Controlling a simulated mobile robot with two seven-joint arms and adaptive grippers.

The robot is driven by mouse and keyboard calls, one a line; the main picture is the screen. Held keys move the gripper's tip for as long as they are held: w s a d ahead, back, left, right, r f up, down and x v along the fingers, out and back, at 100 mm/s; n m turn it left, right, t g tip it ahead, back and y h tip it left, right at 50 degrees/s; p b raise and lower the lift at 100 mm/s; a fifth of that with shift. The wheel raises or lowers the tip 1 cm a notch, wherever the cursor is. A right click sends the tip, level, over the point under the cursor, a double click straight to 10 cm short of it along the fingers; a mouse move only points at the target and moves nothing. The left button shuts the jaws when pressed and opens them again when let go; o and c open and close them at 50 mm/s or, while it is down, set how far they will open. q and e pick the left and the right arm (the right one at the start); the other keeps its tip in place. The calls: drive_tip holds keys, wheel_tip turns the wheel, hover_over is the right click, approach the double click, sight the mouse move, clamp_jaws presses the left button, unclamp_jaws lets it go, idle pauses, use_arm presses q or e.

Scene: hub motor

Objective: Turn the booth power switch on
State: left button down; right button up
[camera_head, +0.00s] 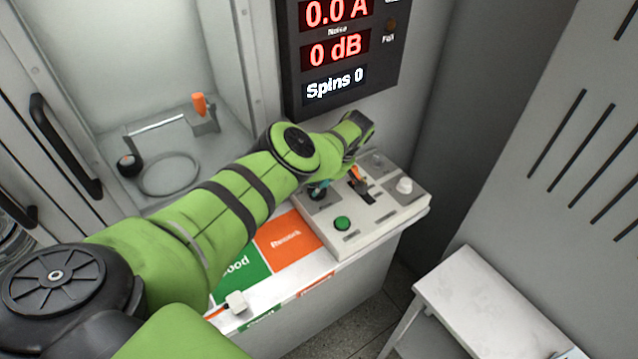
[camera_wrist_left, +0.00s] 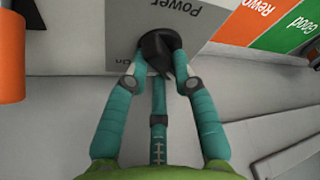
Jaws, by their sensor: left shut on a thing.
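The booth power switch (camera_wrist_left: 158,43) is a black rotary knob on a grey plate, with the label "Power" beside it and part of an "On" label below it in the left wrist view. My left gripper's teal fingers (camera_wrist_left: 163,68) are shut on the knob's handle, one on each side. In the head view the left gripper (camera_head: 319,188) is at the left part of the control box (camera_head: 385,217), and the arm hides much of it. The knob's exact pointing is hard to tell. My right gripper is not in view.
The control box also carries a green button (camera_head: 342,223), an orange-tipped lever (camera_head: 357,176) and a white knob (camera_head: 404,186). A display (camera_head: 337,48) above reads 0.0 A, 0 dB, Spins 0. Green Good (camera_head: 243,268) and orange Rework (camera_head: 287,240) areas lie beside the box.

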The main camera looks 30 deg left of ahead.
use_arm(q)
drive_tip(key=shift+r+p, duration=0.1)
drive_tip(key=shift+p, duration=0.35)
drive_tip(key=m+t+p, duration=0.1)
drive_tip(key=m+p, duration=0.1)
drive_tip(key=p, duration=0.1)
drive_tip(key=m+t+p, duration=0.1)
drive_tip(key=m+p, duration=0.2)
drive_tip(key=p, duration=0.1)
drive_tip(key=m+t+p, duration=0.1)
drive_tip(key=m+p, duration=0.2)
drive_tip(key=p, duration=0.1)
drive_tip(key=shift+s+d+r, duration=0.1)
drive_tip(key=shift+s+d, duration=0.05)
drive_tip(key=shift+s, duration=0.15)
drive_tip(key=shift+m+p, duration=0.5)
drive_tip(key=shift+m, duration=0.1)
drive_tip(key=m+t+p, duration=0.1)
drive_tip(key=m+p, duration=0.1)
drive_tip(key=shift+m, duration=0.3)
drive_tip(key=shift+s+f+m+t+h+p, duration=0.15)
drive_tip(key=shift+m+t+h+p, duration=0.5)
drive_tip(key=shift+m, duration=0.75)
